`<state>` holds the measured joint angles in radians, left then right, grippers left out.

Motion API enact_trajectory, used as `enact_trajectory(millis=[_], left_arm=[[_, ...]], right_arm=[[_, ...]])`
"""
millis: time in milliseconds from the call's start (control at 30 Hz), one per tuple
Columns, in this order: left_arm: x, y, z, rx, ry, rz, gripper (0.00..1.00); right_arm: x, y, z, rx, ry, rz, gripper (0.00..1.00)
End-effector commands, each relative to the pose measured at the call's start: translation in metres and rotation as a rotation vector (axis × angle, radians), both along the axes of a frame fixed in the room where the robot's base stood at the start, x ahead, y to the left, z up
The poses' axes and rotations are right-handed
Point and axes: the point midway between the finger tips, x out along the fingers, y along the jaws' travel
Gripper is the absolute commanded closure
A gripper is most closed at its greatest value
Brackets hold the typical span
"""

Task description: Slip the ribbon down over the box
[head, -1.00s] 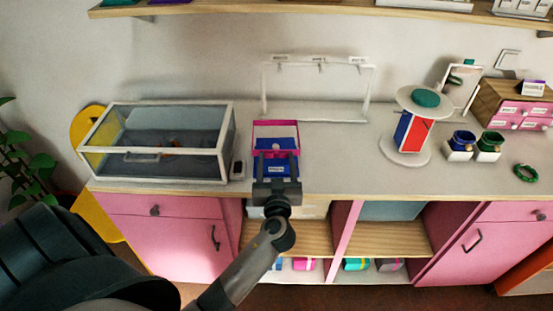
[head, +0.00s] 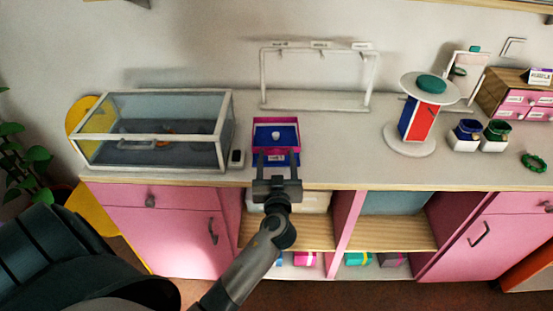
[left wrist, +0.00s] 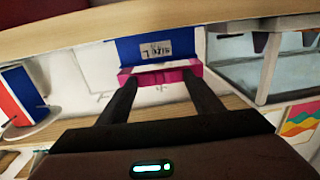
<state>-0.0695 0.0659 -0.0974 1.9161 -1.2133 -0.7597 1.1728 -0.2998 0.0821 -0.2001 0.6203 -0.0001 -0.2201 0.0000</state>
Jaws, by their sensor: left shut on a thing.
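The pink ribbon (head: 256,135) is a square loop in the head view. Inside its outline the blue box (head: 287,136) shows its top with a small white knob. The box stands near the counter's front edge. My left gripper (head: 276,155) is shut on the ribbon's near side, from the front. In the left wrist view, the fingers (left wrist: 157,78) meet the pink ribbon (left wrist: 172,75) at the upper edge of the labelled blue box (left wrist: 130,52), seen upside down. I cannot tell whether the loop is around the box top or just above it. My right gripper is out of view.
A glass case (head: 150,160) stands close on the left, with a small dark device (head: 236,158) beside it. A white rack (head: 310,108) stands behind. A round stand (head: 408,146) with a red and blue block is to the right. The counter between is clear.

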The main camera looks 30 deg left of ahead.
Motion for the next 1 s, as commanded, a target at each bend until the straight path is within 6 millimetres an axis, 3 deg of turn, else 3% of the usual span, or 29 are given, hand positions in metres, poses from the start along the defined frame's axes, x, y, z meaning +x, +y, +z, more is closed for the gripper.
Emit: enact_trajectory(millis=[1000], left_arm=[[0.0000,-0.0006,0.0006,0.001,-0.001,-0.001,0.61]], right_arm=[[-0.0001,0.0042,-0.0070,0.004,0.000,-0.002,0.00]])
